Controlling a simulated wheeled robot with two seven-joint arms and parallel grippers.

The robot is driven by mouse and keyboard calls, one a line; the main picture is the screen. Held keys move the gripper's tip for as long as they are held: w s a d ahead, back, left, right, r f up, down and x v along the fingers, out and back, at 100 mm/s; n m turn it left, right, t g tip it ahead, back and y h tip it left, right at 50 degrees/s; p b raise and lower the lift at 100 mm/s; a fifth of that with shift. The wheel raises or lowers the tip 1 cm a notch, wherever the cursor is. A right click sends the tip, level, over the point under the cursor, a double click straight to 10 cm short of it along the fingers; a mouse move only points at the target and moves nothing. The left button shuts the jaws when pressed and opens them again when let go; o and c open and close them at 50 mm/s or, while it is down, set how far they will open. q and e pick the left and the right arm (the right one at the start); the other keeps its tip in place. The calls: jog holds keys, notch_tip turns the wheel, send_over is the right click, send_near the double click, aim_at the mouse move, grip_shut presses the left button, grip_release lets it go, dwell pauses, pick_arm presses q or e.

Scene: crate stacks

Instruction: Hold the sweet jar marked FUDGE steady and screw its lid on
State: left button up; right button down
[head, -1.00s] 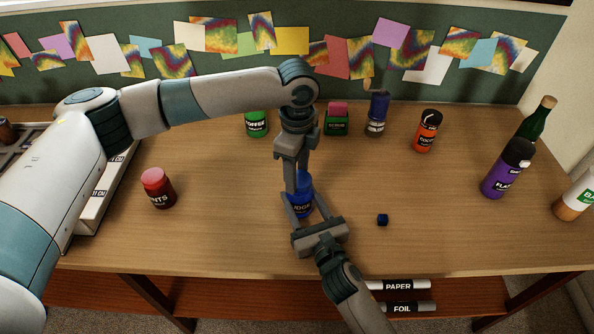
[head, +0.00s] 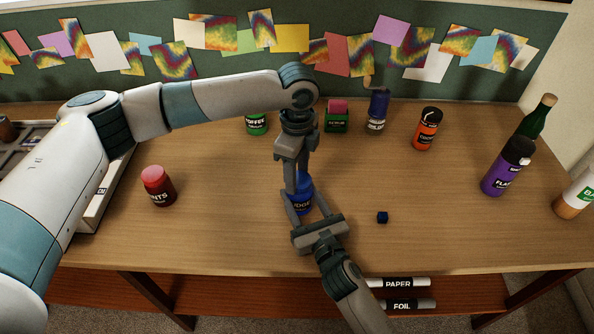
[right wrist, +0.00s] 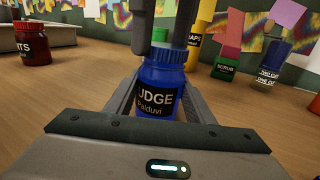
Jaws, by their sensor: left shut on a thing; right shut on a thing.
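The blue sweet jar (head: 302,206) stands upright on the table, its black label partly hidden. In the right wrist view the jar (right wrist: 158,101) shows "UDGE", the first letter cut off. Its blue lid (right wrist: 165,54) sits on top of the jar; I cannot tell how tightly. My left gripper (head: 299,184) comes down from above and is shut on the lid, a finger on each side. My right gripper (head: 302,198) reaches in from the front, low down, and is shut on the jar body.
A red jar (head: 158,187) stands at the left, beyond it a tray (head: 97,205). Green, blue and orange containers (head: 426,130) stand behind; a purple bottle (head: 505,170) is at the right. The table around the cube is clear.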

pick_arm(q)
jog(key=m, duration=0.7)
jog(key=shift+w+d, duration=0.15)
jog(key=m, duration=0.6)
jog(key=shift+w+d, duration=0.1)
jog(key=shift+d, duration=0.05)
jog(key=m, duration=0.5)
jog(key=shift+d+m, duration=0.15)
jog(key=shift+m, duration=0.25)
jog(key=m, duration=0.7)
jog(key=shift+d, duration=0.15)
jog(key=o, duration=1)
jog(key=shift+s, duration=0.2)
